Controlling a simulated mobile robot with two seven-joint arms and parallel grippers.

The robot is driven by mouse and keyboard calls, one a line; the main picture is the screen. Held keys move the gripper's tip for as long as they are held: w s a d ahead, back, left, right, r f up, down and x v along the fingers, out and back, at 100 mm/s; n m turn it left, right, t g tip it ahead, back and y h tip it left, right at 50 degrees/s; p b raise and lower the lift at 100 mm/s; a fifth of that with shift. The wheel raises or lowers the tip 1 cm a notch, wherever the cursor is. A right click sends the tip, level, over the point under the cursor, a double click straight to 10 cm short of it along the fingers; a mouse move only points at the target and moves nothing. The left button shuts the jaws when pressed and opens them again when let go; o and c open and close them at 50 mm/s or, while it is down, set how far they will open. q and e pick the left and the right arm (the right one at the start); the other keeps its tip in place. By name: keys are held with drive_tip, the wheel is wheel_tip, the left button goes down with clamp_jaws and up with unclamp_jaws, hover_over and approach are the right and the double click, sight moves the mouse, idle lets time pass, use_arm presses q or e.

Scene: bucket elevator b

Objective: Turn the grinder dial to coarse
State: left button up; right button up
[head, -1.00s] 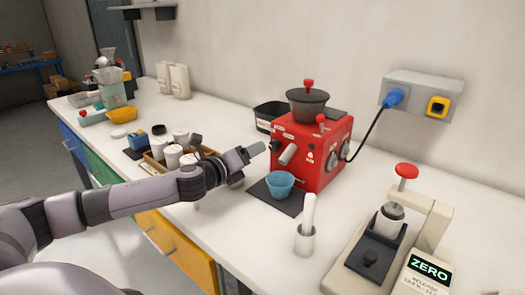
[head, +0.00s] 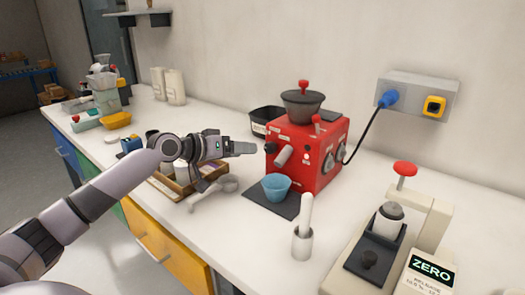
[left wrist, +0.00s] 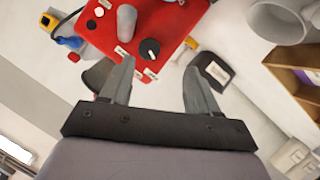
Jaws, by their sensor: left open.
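The red grinder (head: 308,160) stands on the white counter with a dark hopper (head: 302,103) on top. A black knob (head: 270,148) with a pale pointer mark is on its front, left of the grey spout (head: 284,156). The knob also shows in the left wrist view (left wrist: 149,48), with small labels around it that I cannot read. My left gripper (head: 253,148) is level, a little left of the knob, and apart from it. In the left wrist view my left gripper (left wrist: 158,66) has its fingers spread, with nothing between them. My right gripper is out of view.
A blue cup (head: 276,187) stands on a dark mat under the spout. A white holder (head: 302,243) and a scale (head: 368,262) stand in front right. A wooden tray (head: 178,188) lies below my left arm.

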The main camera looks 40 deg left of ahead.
sight(267, 149)
use_arm(q)
drive_tip(key=shift+n+h, duration=0.6)
drive_tip(key=shift+n, duration=0.3)
drive_tip(key=shift+d+r+p+x, duration=0.1)
drive_tip(key=shift+r+p+x, duration=0.1)
drive_tip(key=shift+x, duration=0.95)
drive_tip(key=shift+d+r+p+x, duration=0.1)
drive_tip(key=shift+p+x, duration=0.1)
drive_tip(key=shift+x, duration=0.95)
drive_tip(key=shift+d+r+p+x, duration=0.1)
drive_tip(key=shift+r+p+x, duration=0.1)
drive_tip(key=shift+x, duration=0.95)
drive_tip(key=c, duration=1)
drive_tip(key=shift+p, duration=0.35)
drive_tip(key=shift+c, duration=0.2)
drive_tip(key=shift+m+y+p, duration=0.35)
drive_tip(key=shift+m+y, duration=0.15)
drive_tip(key=shift+m, duration=0.1)
